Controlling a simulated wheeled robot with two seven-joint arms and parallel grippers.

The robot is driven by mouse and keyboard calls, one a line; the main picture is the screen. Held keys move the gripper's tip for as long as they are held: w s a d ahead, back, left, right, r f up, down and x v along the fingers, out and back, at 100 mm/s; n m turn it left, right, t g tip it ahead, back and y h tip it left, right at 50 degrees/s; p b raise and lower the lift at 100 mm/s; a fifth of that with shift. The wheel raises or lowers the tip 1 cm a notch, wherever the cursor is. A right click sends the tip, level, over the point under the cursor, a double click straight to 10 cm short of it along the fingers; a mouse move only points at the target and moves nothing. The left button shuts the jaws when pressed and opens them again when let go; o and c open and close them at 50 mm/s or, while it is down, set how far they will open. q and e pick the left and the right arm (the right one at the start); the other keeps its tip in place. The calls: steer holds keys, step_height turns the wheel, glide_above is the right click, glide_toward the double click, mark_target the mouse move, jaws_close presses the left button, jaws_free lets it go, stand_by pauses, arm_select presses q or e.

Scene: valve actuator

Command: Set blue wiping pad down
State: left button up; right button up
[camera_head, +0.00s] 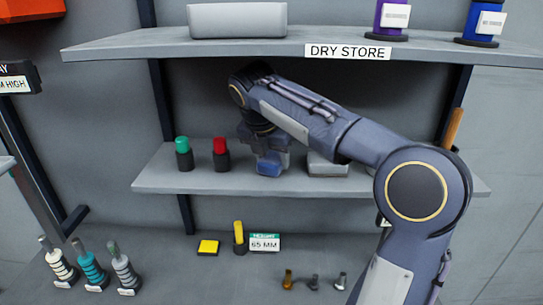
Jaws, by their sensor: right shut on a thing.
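My right arm comes in from the lower right, and its gripper (269,152) points down over the middle shelf (160,180). The gripper is shut on the blue wiping pad (269,168). The pad is at shelf height between the red-capped item and a pale grey block; I cannot tell whether it touches the shelf. The gripper's fingers hide part of the pad. My left gripper is not in view.
A green-capped item (184,153) and a red-capped item (221,154) stand left of the gripper. The grey block (326,164) lies to its right, partly behind my arm. The upper shelf (130,45), labelled DRY STORE, overhangs. Several small parts stand below.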

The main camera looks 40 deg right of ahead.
steer(key=o, duration=0.9)
steer(key=shift+c, duration=0.2)
steer(key=shift+a+r, duration=0.15)
steer(key=shift+r, duration=0.3)
steer(key=s+a, duration=0.6)
steer(key=a, duration=0.5)
steer(key=s+a+f+m+t+y, duration=0.1)
steer(key=s+a+f+m+y, duration=0.1)
steer(key=s+f+m, duration=0.3)
steer(key=s+a+f+m+t+y, duration=0.1)
steer(key=s+f+m, duration=0.4)
steer(key=m, duration=0.6)
steer(key=s+a+f+m+t+y, duration=0.1)
steer(key=s+a+f+m+y, duration=0.2)
steer(key=s+f+m, duration=0.3)
steer(key=shift+s+a+f+m+y, duration=0.15)
steer(key=shift+m+y, duration=0.3)
steer(key=shift+m, duration=0.35)
steer(key=shift+s+a+r+m+y, duration=0.15)
steer(key=shift+m+y, duration=0.3)
steer(key=shift+m, duration=0.35)
steer(key=shift+f, duration=0.15)
